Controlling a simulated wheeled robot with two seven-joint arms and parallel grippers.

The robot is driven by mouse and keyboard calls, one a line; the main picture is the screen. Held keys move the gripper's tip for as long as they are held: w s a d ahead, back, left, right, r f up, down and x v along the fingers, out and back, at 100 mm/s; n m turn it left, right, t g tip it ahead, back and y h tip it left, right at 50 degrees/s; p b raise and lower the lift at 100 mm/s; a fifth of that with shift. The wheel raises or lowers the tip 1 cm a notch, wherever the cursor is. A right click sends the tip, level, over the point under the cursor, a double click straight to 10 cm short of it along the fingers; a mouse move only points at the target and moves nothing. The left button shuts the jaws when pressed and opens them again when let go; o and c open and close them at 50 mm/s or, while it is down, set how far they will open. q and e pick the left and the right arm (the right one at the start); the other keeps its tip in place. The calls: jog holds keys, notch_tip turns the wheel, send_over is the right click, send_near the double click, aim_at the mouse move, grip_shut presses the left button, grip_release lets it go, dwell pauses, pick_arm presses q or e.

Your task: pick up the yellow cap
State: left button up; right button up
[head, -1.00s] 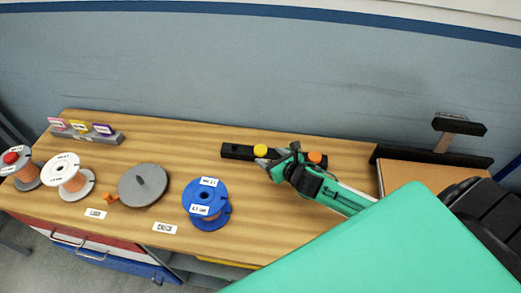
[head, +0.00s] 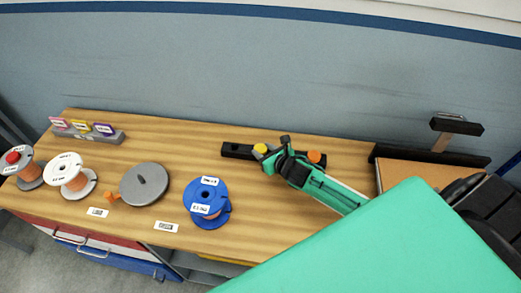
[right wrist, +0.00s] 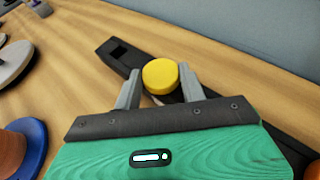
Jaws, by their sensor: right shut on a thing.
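The yellow cap (head: 260,149) is at the black bar (head: 234,150) near the back of the table. In the right wrist view the yellow cap (right wrist: 160,76) sits between the two grey fingers of my right gripper (right wrist: 160,88), which is shut on it. Behind it the black bar (right wrist: 116,58) runs diagonally; I cannot tell whether the cap still touches it. In the head view my right gripper (head: 265,156) reaches in from the right and is partly hidden by its own arm. An orange cap (head: 315,157) is farther right on the bar. My left gripper is not in view.
A blue spool (head: 206,203), a grey disc with a peg (head: 144,184), a white spool (head: 69,174) and a spool with a red cap (head: 24,167) stand to the left. A small card holder (head: 88,134) is at the back left. Bare wood lies in front of the bar.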

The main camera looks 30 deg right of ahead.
aim_at(264, 152)
notch_tip(264, 152, up, 20)
jog(key=b, duration=0.1)
dwell(0.6)
dwell(0.5)
